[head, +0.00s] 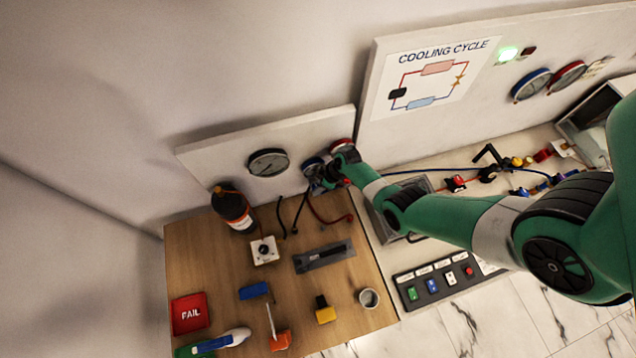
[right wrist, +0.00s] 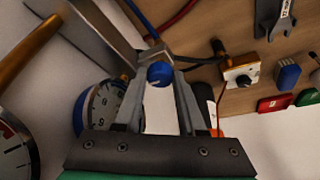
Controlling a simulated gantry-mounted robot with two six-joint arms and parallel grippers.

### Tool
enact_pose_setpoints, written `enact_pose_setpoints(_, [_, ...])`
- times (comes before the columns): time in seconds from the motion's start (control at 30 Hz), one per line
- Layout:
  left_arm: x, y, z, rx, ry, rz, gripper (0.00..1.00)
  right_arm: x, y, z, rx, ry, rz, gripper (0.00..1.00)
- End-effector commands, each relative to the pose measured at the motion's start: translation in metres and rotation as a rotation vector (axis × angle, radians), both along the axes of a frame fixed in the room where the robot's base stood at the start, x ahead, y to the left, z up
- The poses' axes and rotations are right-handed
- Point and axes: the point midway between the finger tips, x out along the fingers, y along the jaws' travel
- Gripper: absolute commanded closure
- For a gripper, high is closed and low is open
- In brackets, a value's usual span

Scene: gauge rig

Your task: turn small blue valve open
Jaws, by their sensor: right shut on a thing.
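The small blue valve (right wrist: 160,73) is a round blue knob, seen in the right wrist view between the fingertips of my right gripper (right wrist: 160,80). The gripper is shut on it. In the head view my right gripper (head: 318,178) is at the foot of the white back panel, by the blue-rimmed gauge (head: 312,163), and hides the knob. The blue-rimmed gauge also shows in the right wrist view (right wrist: 103,108), just left of the fingers. I cannot read how far the valve is turned. My left gripper is not in view.
A red-rimmed gauge (head: 342,145) sits beside the blue one. Dark and red hoses (head: 325,212) hang below onto the wooden board. A dark bottle (head: 232,208) stands left. A red FAIL tray (head: 190,313), yellow block (head: 325,311) and grey cup (head: 369,298) lie nearer.

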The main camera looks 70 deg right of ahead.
Motion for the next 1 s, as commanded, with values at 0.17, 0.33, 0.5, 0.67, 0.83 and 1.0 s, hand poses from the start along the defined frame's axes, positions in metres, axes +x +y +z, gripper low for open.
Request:
enact_pose_setpoints(0.17, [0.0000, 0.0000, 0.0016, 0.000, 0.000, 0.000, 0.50, 0.0003, -0.0016, 0.0005, 0.000, 0.002, 0.065, 1.00])
enact_pose_setpoints(0.33, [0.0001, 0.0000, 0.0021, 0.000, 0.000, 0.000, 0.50, 0.0002, -0.0013, -0.0001, -0.001, 0.001, 0.136, 1.00])
enact_pose_setpoints(0.5, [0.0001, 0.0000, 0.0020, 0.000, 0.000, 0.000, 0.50, 0.0003, -0.0011, -0.0001, -0.001, 0.000, 0.137, 1.00])
enact_pose_setpoints(0.67, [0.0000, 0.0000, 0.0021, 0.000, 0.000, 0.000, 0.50, 0.0003, -0.0011, -0.0001, -0.001, 0.000, 0.136, 0.48])
enact_pose_setpoints(0.83, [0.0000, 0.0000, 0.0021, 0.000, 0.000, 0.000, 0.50, 0.0003, -0.0010, 0.0000, -0.001, 0.000, 0.135, 0.48])
enact_pose_setpoints(1.0, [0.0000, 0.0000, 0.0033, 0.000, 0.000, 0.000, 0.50, 0.0051, 0.0029, 0.0024, -0.001, 0.000, 0.148, 0.48])
